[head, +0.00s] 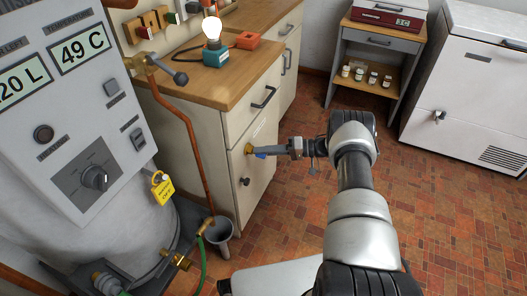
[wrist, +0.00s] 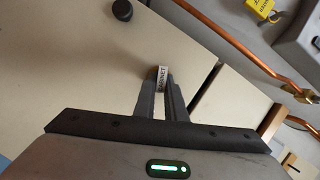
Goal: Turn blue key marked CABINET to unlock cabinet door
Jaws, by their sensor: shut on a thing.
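The cream cabinet door (head: 257,182) is shut, below a drawer with a dark handle. A brass lock (head: 249,149) sits on the door's upper left part. The blue key (head: 260,156) is at this lock, partly hidden by my gripper (head: 266,151). In the wrist view my gripper (wrist: 163,88) is shut on the key, its fingers close to the door face (wrist: 70,70). A white label reading CABINET (wrist: 161,77) shows between the fingertips. How far the key is turned I cannot tell.
A dark knob (head: 245,181) is lower on the door; it also shows in the wrist view (wrist: 122,10). Tiled floor (head: 300,205) is clear on the right.

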